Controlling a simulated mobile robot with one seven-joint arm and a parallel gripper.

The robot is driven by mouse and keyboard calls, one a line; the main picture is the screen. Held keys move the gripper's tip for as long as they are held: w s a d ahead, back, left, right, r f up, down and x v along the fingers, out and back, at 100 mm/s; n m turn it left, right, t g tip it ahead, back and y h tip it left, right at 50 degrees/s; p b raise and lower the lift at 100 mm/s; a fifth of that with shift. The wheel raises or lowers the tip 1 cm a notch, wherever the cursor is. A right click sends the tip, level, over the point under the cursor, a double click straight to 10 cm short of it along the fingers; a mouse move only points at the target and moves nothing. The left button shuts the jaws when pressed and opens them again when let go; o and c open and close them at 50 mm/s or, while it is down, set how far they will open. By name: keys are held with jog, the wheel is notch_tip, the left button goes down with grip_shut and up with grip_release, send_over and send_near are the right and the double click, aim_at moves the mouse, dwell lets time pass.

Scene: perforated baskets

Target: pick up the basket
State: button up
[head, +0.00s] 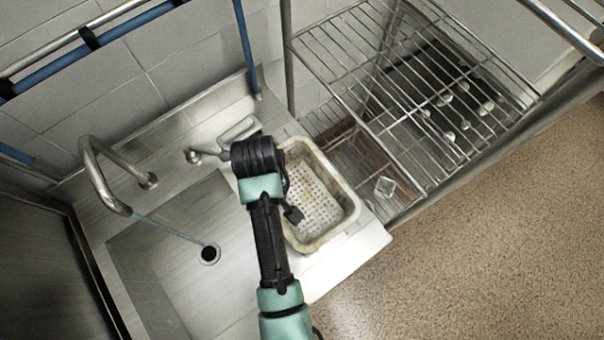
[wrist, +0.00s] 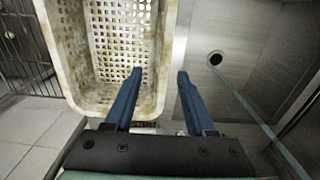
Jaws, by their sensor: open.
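The basket (head: 343,186) is off-white, stained and perforated. In the head view it stands on the counter to the right of the sink, partly hidden behind my arm. In the wrist view the basket (wrist: 60,50) fills the upper left. My gripper (wrist: 158,73) is open with nothing between its two blue fingers. In that view the basket's right wall lies between the fingertips in the picture, with the left finger over the basket's inside and the right finger outside it. I cannot tell the height of the fingers over the rim. The fingers are hidden in the head view.
The sink (head: 165,262) with its drain and a bent tap (head: 103,178) is left of the basket. A wire rack (head: 372,62) stands behind and to the right, with several small pale items below. The floor at right is clear.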

jog(key=shift+s+f, duration=0.25)
jog(key=shift+f, duration=0.1)
jog(key=f, duration=0.2)
jog(key=f+p, duration=0.1)
jog(key=f, duration=0.1)
jog(key=shift+s+a+f, duration=0.1)
jog(key=shift+a+f, duration=0.1)
grip_shut()
dwell(1.0)
